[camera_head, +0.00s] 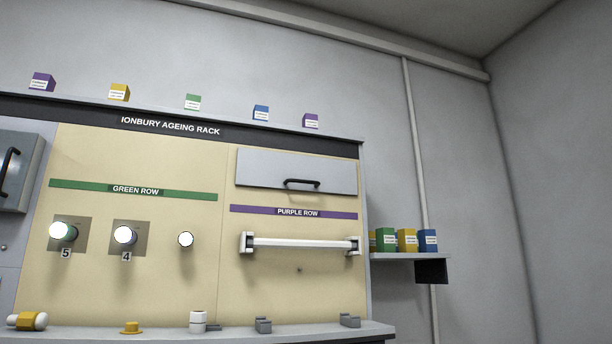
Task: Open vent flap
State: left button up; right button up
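A wide grey flap (260,168) with a black bar handle (302,184) is set in the upper right of the rack panel, above the purple row label. It looks shut, flush along its edges. A second grey panel (14,165) with an upright black handle (9,168) stands out at the left edge, partly cut off by the frame. No label shows which of the two is the vent flap. Neither of my grippers is in view.
A white tube (300,243) sits across two holders under the purple label. Lit round lamps (125,235) are on the left. The ledge (290,333) below holds small parts. Boxes line the rack top; a side shelf (408,256) on the right holds several more.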

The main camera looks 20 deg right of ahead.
aim_at(258, 168)
jog(key=i+l+u, duration=0.2)
jog(key=l, duration=0.45)
jog(key=l+u, duration=0.15)
jog(key=l, duration=0.5)
